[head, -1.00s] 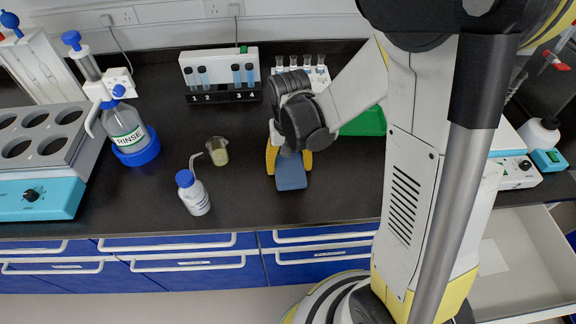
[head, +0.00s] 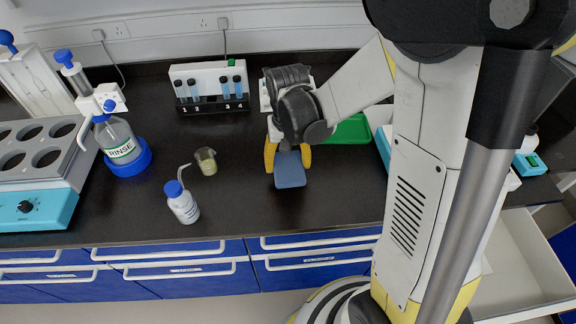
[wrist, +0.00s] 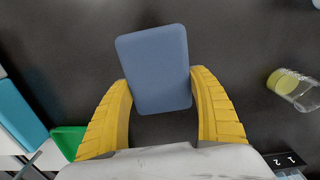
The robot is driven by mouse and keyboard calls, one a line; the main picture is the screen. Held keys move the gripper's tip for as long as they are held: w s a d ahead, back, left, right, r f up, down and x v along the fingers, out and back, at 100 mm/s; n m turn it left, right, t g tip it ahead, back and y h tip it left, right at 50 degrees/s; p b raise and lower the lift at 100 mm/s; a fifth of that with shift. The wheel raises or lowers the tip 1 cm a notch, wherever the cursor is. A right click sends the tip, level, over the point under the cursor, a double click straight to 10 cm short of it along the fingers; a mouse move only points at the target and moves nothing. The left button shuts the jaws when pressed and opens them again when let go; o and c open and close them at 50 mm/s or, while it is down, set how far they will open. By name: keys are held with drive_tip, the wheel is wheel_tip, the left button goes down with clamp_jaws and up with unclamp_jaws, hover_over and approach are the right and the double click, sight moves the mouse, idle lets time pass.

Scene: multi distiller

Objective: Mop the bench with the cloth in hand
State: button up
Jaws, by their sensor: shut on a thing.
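The cloth is a blue-grey rounded pad (head: 290,172), held between the yellow fingers of my gripper (head: 287,157). In the wrist view the pad (wrist: 155,68) lies flat between the two yellow fingertips (wrist: 162,85), which press on its sides. The black bench (head: 245,200) is under the pad. The pad is low over the bench; I cannot tell if it touches. My wrist hides part of the gripper in the head view.
A small beaker (head: 206,161) with yellowish liquid and a white wash bottle (head: 182,203) stand left of my gripper. A RINSE bottle (head: 121,143) stands farther left. Behind are a tube rack (head: 208,88) and a green tray (head: 350,130). An open drawer (head: 515,265) is at right.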

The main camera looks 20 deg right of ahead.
drive_tip(key=shift+r+p, duration=1.3)
drive_tip(key=shift+r, duration=0.65)
wheel_tip(320, 180, up, 8)
drive_tip(key=p, duration=0.6)
drive_tip(key=shift+d+f, duration=0.1)
drive_tip(key=shift+d, duration=0.05)
